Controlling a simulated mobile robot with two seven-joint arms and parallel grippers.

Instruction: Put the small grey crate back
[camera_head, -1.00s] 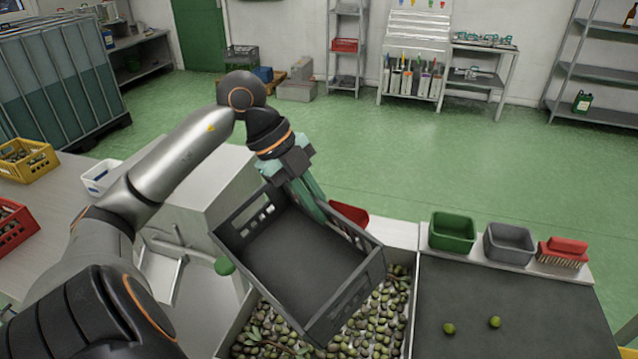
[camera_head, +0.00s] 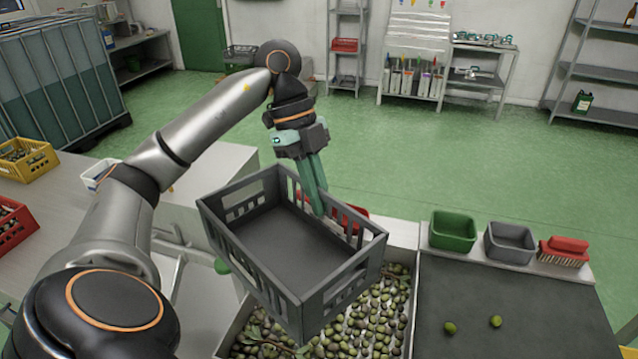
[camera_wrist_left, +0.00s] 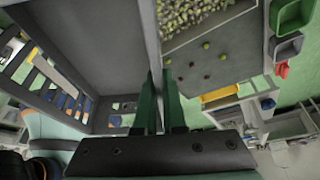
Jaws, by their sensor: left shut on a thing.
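The small grey crate (camera_head: 268,232) is empty and hangs above the olive bin (camera_head: 378,318) in the head view, its open top up and slightly tilted. My left gripper (camera_head: 320,208) is shut on the crate's far wall, on the right side, with its green fingers reaching down over the rim. In the left wrist view the crate (camera_wrist_left: 95,40) fills the left part, and the gripper (camera_wrist_left: 158,110) has a finger on each side of the crate wall. My right gripper is in neither view.
A yellow crate (camera_head: 27,160) and a red crate (camera_head: 14,228) stand on the left table.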

